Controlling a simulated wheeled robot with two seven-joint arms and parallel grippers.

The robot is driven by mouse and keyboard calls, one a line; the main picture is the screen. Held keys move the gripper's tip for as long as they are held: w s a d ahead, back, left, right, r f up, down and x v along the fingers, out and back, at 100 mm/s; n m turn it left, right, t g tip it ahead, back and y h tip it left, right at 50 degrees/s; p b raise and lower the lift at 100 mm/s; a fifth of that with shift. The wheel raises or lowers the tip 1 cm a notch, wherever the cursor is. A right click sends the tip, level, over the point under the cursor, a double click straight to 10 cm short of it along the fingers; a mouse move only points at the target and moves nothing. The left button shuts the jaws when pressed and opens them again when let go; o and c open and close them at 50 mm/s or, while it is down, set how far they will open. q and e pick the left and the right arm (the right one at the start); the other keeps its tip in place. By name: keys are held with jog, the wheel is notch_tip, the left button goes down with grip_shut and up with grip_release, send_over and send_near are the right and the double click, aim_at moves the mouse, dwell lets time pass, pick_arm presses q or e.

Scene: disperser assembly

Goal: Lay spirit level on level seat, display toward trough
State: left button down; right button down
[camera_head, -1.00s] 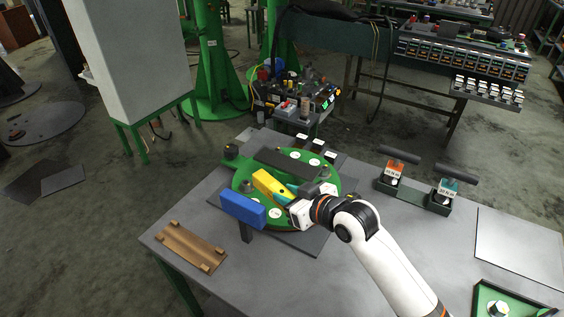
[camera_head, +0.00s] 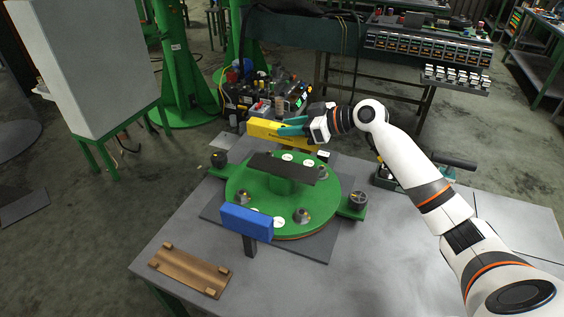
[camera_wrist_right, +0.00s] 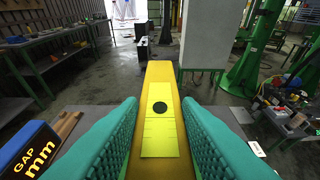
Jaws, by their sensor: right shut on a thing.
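The yellow spirit level (camera_head: 272,131) is held in my right gripper (camera_head: 297,126), raised near the far side of the green round fixture (camera_head: 255,196). In the right wrist view the level (camera_wrist_right: 159,80) runs lengthwise between the two teal fingers, with a bright yellow-green panel and a dark round spot facing the camera. A dark flat bar (camera_head: 282,168) lies across the middle of the fixture, bare on top; I cannot tell for sure that it is the level seat. No part is clearly marked as the trough. My left gripper is not in view.
A blue block (camera_head: 246,221) on a dark post stands at the fixture's front; its face reads "GAP mm" in the wrist view (camera_wrist_right: 36,152). A wooden tray (camera_head: 190,270) lies front left. Small round knobs stand on the fixture. The table's front middle (camera_head: 300,290) is clear.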

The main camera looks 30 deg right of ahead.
aim_at(292, 141)
notch_tip(292, 141, down, 4)
jog(key=shift+f+p, duration=0.25)
jog(key=shift+p, duration=0.2)
notch_tip(292, 141, down, 4)
jog(key=shift+r+p, duration=0.1)
jog(key=shift+p, duration=0.3)
jog(key=shift+f, duration=0.25)
jog(key=shift+f, duration=0.2)
jog(key=c, duration=1.1)
grip_release()
jog(key=shift+o, duration=0.2)
